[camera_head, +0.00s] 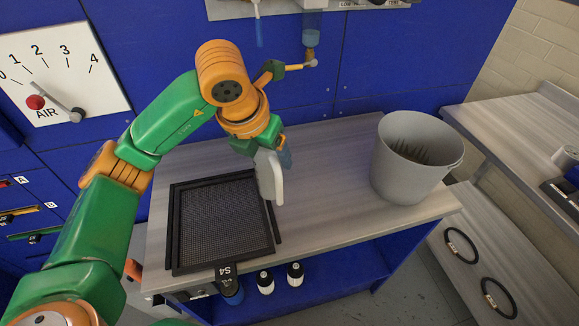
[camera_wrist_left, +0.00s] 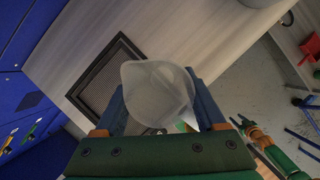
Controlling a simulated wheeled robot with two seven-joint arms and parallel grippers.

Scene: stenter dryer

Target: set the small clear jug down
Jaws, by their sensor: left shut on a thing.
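The small clear jug (camera_head: 268,177) shows as a pale, translucent shape above the bench in the head view. In the left wrist view, the jug (camera_wrist_left: 157,92) sits between the two blue fingers of my left gripper (camera_wrist_left: 160,105). My left gripper (camera_head: 276,160) is shut on it, next to the right edge of the black mesh tray (camera_head: 176,225). The head view does not show clearly whether the jug's base touches the bench.
A grey bin (camera_head: 410,165) stands on the right of the bench (camera_head: 330,160). The bench top between tray and bin is clear. Blue panels rise behind, with a tap-like fitting (camera_head: 300,66). Black-and-white bottles (camera_head: 295,274) stand below the front edge. A shelf (camera_head: 530,140) lies right.

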